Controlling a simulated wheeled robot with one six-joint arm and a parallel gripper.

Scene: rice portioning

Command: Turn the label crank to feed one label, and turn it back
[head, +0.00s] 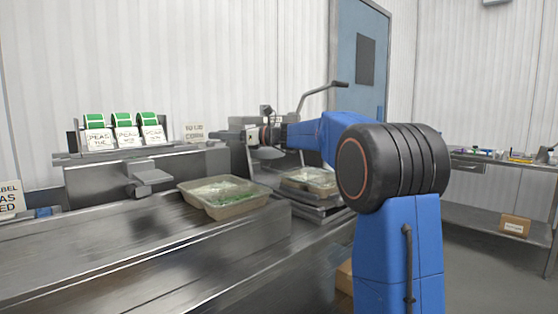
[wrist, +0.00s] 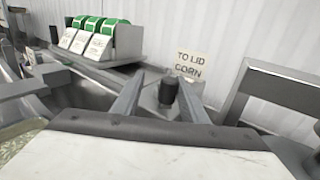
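The label dispenser (head: 124,136) stands at the back left with green label rolls and white printed labels; it also shows in the wrist view (wrist: 105,50). A dark upright knob (wrist: 168,90), seemingly the crank's handle, rises from a grey metal part in the wrist view. My gripper (head: 222,135) reaches left toward the dispenser's right end. In the wrist view its two grey fingers (wrist: 158,88) stand apart with the knob between or just beyond their tips; a gap shows on the knob's left. The crank is too small to make out in the head view.
A "TO LID CORN" sign (head: 194,131) stands behind. A tray of green food (head: 222,213) lies on the steel counter (head: 150,255). Another filled tray (head: 312,190) sits under my arm, near a machine with a raised lever (head: 318,91). A side bench (head: 480,160) stands right.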

